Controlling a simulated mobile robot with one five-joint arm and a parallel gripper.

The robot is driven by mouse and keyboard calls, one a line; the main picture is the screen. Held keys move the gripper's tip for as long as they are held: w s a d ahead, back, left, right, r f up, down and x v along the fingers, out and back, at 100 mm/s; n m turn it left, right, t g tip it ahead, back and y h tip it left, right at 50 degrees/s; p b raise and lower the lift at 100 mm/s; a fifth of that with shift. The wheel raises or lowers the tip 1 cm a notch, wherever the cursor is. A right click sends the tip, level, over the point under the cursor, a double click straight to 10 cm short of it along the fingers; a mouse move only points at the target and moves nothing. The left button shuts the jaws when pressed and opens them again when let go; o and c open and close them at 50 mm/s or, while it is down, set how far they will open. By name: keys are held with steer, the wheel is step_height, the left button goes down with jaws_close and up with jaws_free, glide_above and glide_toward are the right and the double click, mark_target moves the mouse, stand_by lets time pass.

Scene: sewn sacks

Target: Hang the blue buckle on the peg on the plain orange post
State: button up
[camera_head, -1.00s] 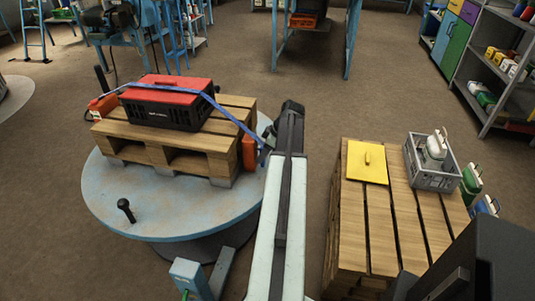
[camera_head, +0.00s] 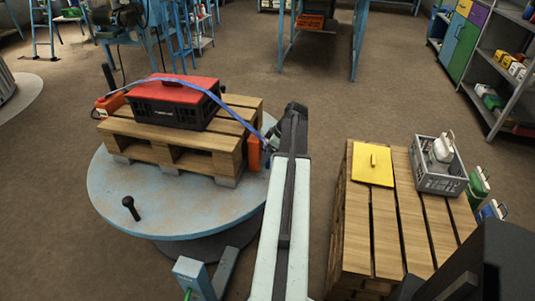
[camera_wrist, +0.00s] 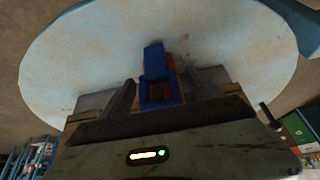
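The blue buckle (camera_wrist: 160,84) is at the end of a blue strap (camera_head: 213,95) that runs over the red-topped crate (camera_head: 170,103). In the wrist view the buckle sits in front of the plain orange post (camera_wrist: 172,72), between my two dark fingers. My gripper (camera_wrist: 160,82) looks open, with narrow gaps beside the buckle. In the head view the plain orange post (camera_head: 253,153) stands at the pallet's right side, and my arm hides most of the gripper and buckle. The peg cannot be made out, nor whether the buckle is on it.
The wooden pallet (camera_head: 170,138) rests on a round pale-blue table (camera_head: 180,214) with a black knob (camera_head: 130,208). Another orange piece (camera_head: 112,103) is at the pallet's left. A wooden stack (camera_head: 385,235) at right carries a yellow panel (camera_head: 372,172) and a grey crate (camera_head: 435,180).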

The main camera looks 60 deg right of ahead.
steer(key=shift+s, duration=0.1)
steer(key=p+v, duration=0.7)
steer(key=shift+r, duration=0.35)
steer(key=shift+s+d, duration=0.1)
